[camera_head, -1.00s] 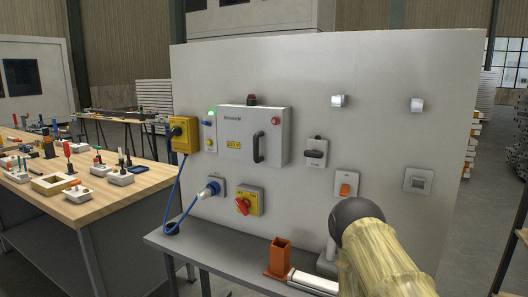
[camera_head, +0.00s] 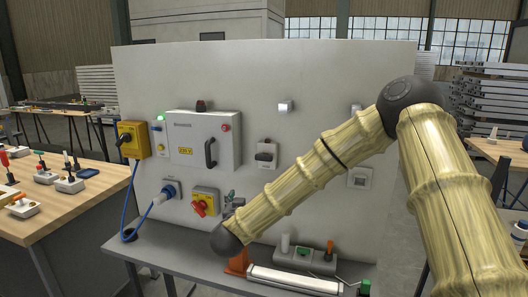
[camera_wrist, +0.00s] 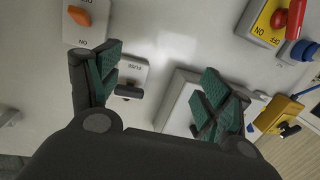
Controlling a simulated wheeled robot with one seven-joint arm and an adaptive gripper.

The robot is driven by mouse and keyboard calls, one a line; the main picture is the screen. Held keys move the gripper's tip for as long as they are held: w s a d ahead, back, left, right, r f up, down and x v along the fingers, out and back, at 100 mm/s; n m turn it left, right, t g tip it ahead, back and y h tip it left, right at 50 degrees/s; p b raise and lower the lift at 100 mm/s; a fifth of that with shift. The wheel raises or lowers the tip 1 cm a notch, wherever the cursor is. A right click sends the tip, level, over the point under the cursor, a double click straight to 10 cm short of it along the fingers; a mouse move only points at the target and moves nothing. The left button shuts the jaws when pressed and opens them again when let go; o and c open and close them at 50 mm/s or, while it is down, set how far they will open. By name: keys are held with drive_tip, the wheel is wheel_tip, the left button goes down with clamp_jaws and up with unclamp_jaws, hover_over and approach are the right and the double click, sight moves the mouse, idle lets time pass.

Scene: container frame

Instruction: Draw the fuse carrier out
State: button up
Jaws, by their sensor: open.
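The fuse carrier (camera_head: 265,156) is a dark handle on a small light-grey fuse box (camera_head: 266,165) mounted on the upright panel, right of the big grey cabinet. In the wrist view the dark fuse carrier (camera_wrist: 128,91) is in the fuse box, beside the word FUSE, just right of the left finger. My gripper (camera_wrist: 160,88) is open, with green-padded fingers spread and nothing between them. In the head view my gripper (camera_head: 232,200) shows partly behind my forearm, low in front of the panel, below and left of the fuse carrier, and apart from it.
The grey cabinet (camera_head: 204,125) has a protruding handle. A yellow isolator with a red knob (camera_head: 204,203) sits below it, beside a blue plug (camera_head: 170,190). A narrow shelf (camera_head: 165,255) runs along the panel's foot. A wooden workbench (camera_head: 60,215) stands left.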

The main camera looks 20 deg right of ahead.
sight(263, 157)
wheel_tip(263, 157, up, 11)
drive_tip(key=w+d+m+h, duration=0.1)
drive_tip(key=d+m+h, duration=0.1)
drive_tip(key=d+h, duration=0.1)
drive_tip(key=p+x, duration=0.1)
drive_tip(key=x, duration=0.2)
drive_tip(key=p+x, duration=0.2)
drive_tip(key=x, duration=0.2)
drive_tip(key=f+p+x, duration=0.1)
drive_tip(key=x, duration=0.2)
drive_tip(key=shift+w+p, duration=0.35)
drive_tip(key=shift+w, duration=0.1)
drive_tip(key=c, duration=1.5)
drive_tip(key=shift+o, duration=0.2)
drive_tip(key=shift+v, duration=1.45)
